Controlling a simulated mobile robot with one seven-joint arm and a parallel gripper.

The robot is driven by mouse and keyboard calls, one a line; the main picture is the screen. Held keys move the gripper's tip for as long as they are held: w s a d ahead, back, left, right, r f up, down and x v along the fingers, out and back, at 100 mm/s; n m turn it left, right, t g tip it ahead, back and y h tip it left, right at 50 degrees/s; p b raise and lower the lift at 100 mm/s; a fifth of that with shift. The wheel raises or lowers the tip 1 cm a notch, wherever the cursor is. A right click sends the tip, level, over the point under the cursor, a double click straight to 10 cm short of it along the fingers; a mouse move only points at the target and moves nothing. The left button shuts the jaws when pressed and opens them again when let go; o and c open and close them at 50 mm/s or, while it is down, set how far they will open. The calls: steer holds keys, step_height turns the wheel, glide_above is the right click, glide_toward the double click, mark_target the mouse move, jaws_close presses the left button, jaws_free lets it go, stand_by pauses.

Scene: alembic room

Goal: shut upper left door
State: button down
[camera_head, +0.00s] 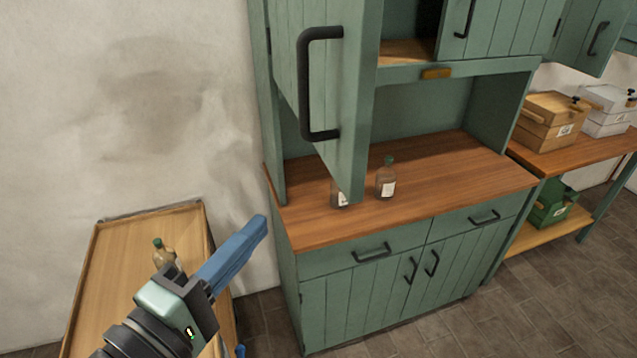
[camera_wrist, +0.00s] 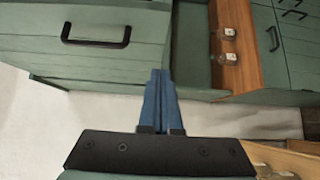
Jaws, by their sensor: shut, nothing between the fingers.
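The upper left door (camera_head: 345,110) of the green cabinet stands swung open toward me, with its black bar handle (camera_head: 305,85) on the face turned left. Behind it part of the upper compartment shows open. In the wrist view the door (camera_wrist: 110,66) and its handle (camera_wrist: 95,43) fill the upper left. My gripper (camera_head: 262,224) has blue fingers and is shut and empty. In the head view it is below and left of the door, apart from it. In the wrist view the fingertips (camera_wrist: 160,74) appear beside the door's edge; I cannot tell the depth between them.
Two bottles stand on the wooden counter, one clear (camera_head: 386,180) and one partly hidden by the door (camera_head: 340,195). A wooden-topped cart (camera_head: 105,270) with a bottle (camera_head: 160,250) stands under my arm. The upper right door (camera_head: 495,30) appears shut. Boxes stand on a side bench.

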steer(key=p, duration=0.3)
glide_toward(333, 171)
steer(key=w, duration=0.4)
steer(key=shift+w+d+r+p, duration=0.1)
steer(key=shift+w+d+p, duration=0.15)
steer(key=shift+d, duration=0.25)
steer(key=shift+w+d+p, duration=0.2)
steer(key=shift+d+p, duration=0.15)
steer(key=shift+d, duration=0.1)
steer(key=shift+w+d, duration=0.1)
steer(key=shift+d, duration=0.45)
